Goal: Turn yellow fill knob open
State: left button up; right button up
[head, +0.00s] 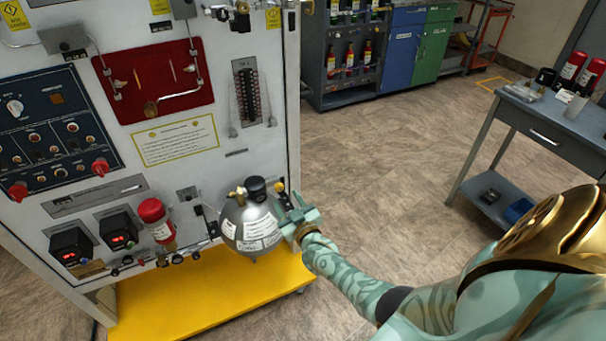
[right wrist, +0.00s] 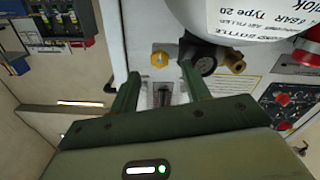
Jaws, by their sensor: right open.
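In the head view a small yellow knob (head: 280,186) shows at the panel's right edge, partly behind my gripper. My right gripper (right wrist: 160,82) is open and empty, its two green fingers pointing at the panel with the knob apart from them. In the head view this gripper (head: 293,210) is just right of the silver sphere bottle (head: 250,222). My left gripper is not in view.
A yellow base (head: 190,300) juts out below the panel (head: 180,135). A grey side table (head: 540,112) stands at right. Floor between is clear.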

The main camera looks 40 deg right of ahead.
jog(key=p+v, duration=0.3)
jog(key=v, duration=0.9)
jog(key=shift+a, duration=0.1)
jog(key=s+a+f+n+g+y, duration=0.1)
jog(key=s+a+f+g+y, duration=0.2)
jog(key=s+f, duration=0.55)
jog(key=s+a+f+g+y, duration=0.1)
jog(key=s+a+f+g, duration=0.35)
jog(key=f, duration=0.65)
jog(key=s+f+g, duration=0.2)
jog(key=s+g, duration=0.1)
jog(key=s, duration=0.7)
jog(key=s+f+n+g, duration=0.1)
jog(key=s+f+g, duration=0.2)
jog(key=s, duration=0.8)
jog(key=s+a+f+n+g, duration=0.1)
jog(key=s+f+g, duration=0.2)
jog(key=s, duration=0.7)
jog(key=shift+g, duration=0.35)
jog(key=shift+s+a, duration=0.1)
